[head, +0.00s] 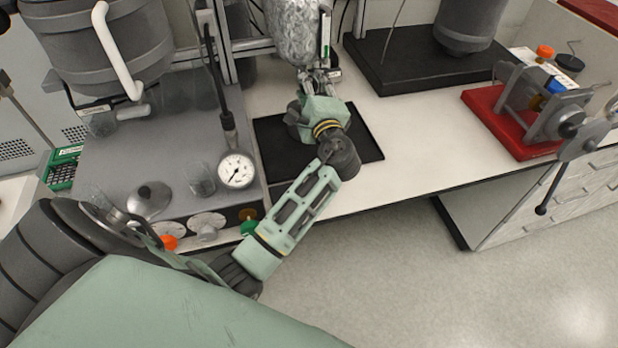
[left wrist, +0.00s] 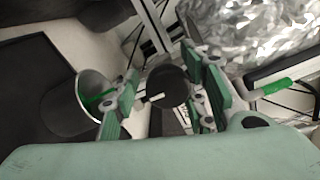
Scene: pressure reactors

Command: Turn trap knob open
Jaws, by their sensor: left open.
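My left gripper (head: 320,80) reaches over the bench to just below a foil-wrapped vessel (head: 297,30). In the left wrist view its two green-padded fingers (left wrist: 163,78) are apart. A dark round knob-like part (left wrist: 167,88), with a short pale pin beside it, shows between and beyond the fingers; I cannot tell whether they touch it. I cannot be sure that it is the trap knob. In the head view my gripper hides this spot. The foil (left wrist: 255,30) fills the upper right of the wrist view. My right gripper is not in view.
A green-handled part (left wrist: 278,87) is close to the right finger. A dark cup-shaped part (left wrist: 70,110) is on the left. A red-based clamp device (head: 510,130) stands at right.

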